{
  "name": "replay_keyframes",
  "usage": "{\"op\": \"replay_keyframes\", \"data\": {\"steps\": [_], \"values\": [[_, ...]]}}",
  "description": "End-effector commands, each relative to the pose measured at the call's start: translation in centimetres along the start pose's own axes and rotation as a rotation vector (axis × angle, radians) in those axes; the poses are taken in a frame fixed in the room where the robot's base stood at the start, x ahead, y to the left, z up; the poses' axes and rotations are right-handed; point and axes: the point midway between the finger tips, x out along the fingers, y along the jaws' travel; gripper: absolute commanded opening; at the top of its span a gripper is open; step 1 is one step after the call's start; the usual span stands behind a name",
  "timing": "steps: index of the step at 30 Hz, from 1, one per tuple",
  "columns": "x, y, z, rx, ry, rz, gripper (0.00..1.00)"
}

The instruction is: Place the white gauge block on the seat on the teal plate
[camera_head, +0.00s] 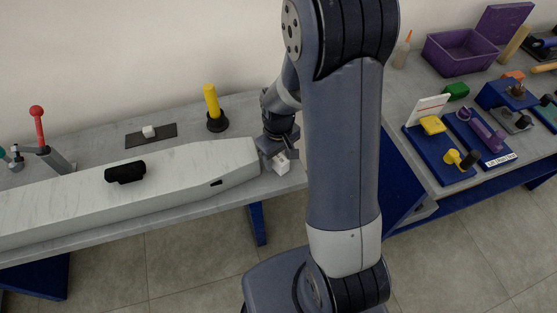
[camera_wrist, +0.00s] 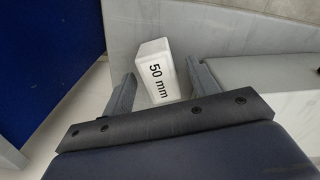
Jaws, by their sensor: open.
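A white block (camera_wrist: 158,72) marked "50 mm" shows between my gripper's two fingers in the wrist view. In the head view this white block (camera_head: 283,164) sits by the right end of the left bench, just below my gripper (camera_head: 276,153). My gripper (camera_wrist: 163,88) is open, with one finger on each side of the block. I cannot tell whether either finger touches it. A second small white block (camera_head: 149,131) rests on a dark flat plate (camera_head: 166,131) farther left. I cannot make out a teal plate or its seat.
A long pale beam-like body (camera_head: 190,172) with a black handle (camera_head: 125,172) lies along the left bench. A yellow cylinder (camera_head: 211,99) on a black base and a red-knobbed lever (camera_head: 38,125) stand there. The right bench holds blue fixtures (camera_head: 425,156) and a purple bin (camera_head: 460,52).

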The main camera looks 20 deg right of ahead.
Motion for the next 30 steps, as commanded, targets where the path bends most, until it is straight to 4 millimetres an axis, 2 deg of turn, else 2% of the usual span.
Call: {"op": "replay_keyframes", "data": {"steps": [3, 10, 30], "values": [[0.61, -0.02, 0.03, 0.0, -0.001, 0.0, 0.56], [0.66, -0.01, -0.01, 0.0, 0.001, 0.0, 0.56], [0.62, 0.0, -0.02, 0.0, 0.001, 0.0, 0.01]]}}
